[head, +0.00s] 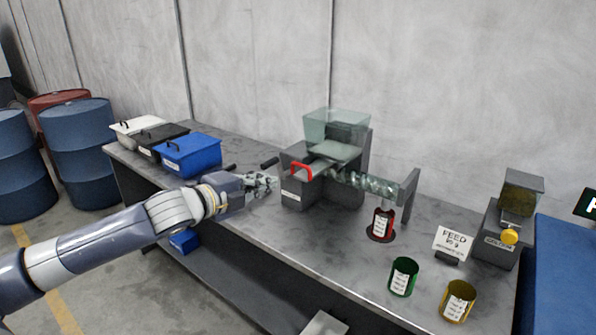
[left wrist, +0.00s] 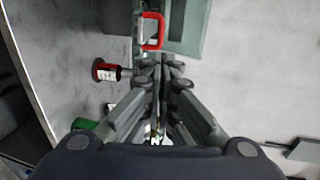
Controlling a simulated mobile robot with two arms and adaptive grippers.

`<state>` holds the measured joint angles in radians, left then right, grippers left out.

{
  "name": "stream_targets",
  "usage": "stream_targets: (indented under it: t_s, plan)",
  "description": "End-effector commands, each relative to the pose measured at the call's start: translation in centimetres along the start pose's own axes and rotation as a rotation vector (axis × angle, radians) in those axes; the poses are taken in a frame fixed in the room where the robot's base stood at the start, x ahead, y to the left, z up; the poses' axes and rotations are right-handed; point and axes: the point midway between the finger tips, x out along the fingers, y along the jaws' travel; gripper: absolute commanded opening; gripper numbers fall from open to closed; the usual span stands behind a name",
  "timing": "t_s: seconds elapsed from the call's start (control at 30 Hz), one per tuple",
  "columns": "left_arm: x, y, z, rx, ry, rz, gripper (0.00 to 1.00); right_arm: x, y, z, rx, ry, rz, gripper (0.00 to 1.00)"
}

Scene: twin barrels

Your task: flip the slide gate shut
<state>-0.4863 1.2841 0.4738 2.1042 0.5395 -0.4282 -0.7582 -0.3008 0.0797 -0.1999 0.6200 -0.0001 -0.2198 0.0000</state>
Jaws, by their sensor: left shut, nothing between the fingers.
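The slide gate's red handle (head: 301,171) sits on the front of the grey feeder machine (head: 291,200), below its clear hopper (head: 336,127). The red handle also shows in the left wrist view (left wrist: 153,31), just beyond my fingertips. My left gripper (head: 272,184) is shut and empty, a little left of the machine in the head view. In the left wrist view its closed fingers (left wrist: 160,66) point toward the handle and appear apart from it. I cannot tell the gate's exact position. My right gripper is not in view.
A clear screw tube (head: 368,184) runs right from the machine above a red cup (head: 382,222). A green cup (head: 403,276), a yellow cup (head: 458,300) and a feed sign (head: 453,242) stand to the right. White, black and blue bins (head: 191,155) line the left end.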

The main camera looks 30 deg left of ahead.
Motion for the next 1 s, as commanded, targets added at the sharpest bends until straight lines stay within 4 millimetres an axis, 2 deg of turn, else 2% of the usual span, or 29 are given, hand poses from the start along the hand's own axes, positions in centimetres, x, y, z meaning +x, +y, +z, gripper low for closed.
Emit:
stream_targets:
  t_s: [0.33, 1.0]
  plan:
    - [2.3, 0.0, 0.1, 0.004, -0.002, -0.003, 0.00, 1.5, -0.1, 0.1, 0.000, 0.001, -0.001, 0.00]
    - [4.6, -0.1, 0.0, 0.000, -0.001, -0.004, 0.00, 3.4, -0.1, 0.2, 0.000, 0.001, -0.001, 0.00]
